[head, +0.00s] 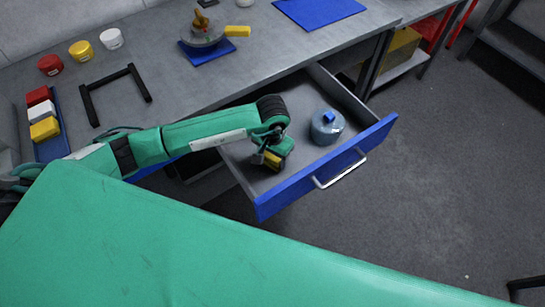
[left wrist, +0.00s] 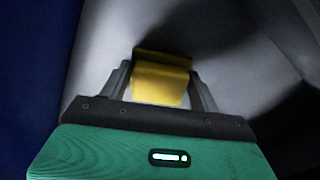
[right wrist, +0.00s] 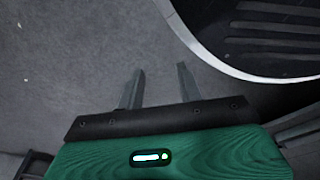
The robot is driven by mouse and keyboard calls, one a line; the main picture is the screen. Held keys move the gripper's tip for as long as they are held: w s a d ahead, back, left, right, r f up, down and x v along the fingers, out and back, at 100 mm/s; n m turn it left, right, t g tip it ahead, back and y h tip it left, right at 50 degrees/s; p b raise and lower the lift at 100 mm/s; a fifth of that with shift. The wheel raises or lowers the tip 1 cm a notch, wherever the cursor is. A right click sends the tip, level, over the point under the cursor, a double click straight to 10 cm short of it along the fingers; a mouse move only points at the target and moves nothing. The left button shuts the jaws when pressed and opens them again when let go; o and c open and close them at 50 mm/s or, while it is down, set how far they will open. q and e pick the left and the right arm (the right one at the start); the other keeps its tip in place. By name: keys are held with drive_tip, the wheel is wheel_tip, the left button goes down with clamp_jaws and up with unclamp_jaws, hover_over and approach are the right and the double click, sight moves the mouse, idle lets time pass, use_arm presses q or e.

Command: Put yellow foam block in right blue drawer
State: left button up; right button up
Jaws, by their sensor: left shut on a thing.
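The blue-fronted drawer (head: 326,172) is pulled out below the grey workbench. My left gripper (head: 272,158) reaches down inside it, near its left end. In the left wrist view the left gripper (left wrist: 160,85) is shut on the yellow foam block (left wrist: 160,80), with a finger on each side. The block also shows small under the gripper in the head view (head: 271,160). The block is close to the drawer floor; I cannot tell if it touches. My right gripper (right wrist: 158,88) is open and empty above the grey floor, and it is not in the head view.
A grey-blue round container with a blue top (head: 327,127) stands in the drawer, right of my left gripper. The bench holds a blue tray of coloured blocks (head: 57,147), a black frame (head: 114,92), several jars and a device on a blue mat (head: 208,52).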

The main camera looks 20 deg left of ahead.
use_arm(q)
drive_tip(key=shift+f, duration=1.05)
drive_tip(key=o, duration=1)
drive_tip(key=shift+c, duration=0.2)
drive_tip(key=shift+r, duration=0.65)
wheel_tip(320, 180, up, 11)
drive_tip(key=shift+b, duration=0.65)
use_arm(e)
drive_tip(key=w+r, duration=0.1)
drive_tip(key=w+a+r, duration=0.1)
drive_tip(key=shift+w+r, duration=0.2)
drive_tip(key=shift+r, duration=0.15)
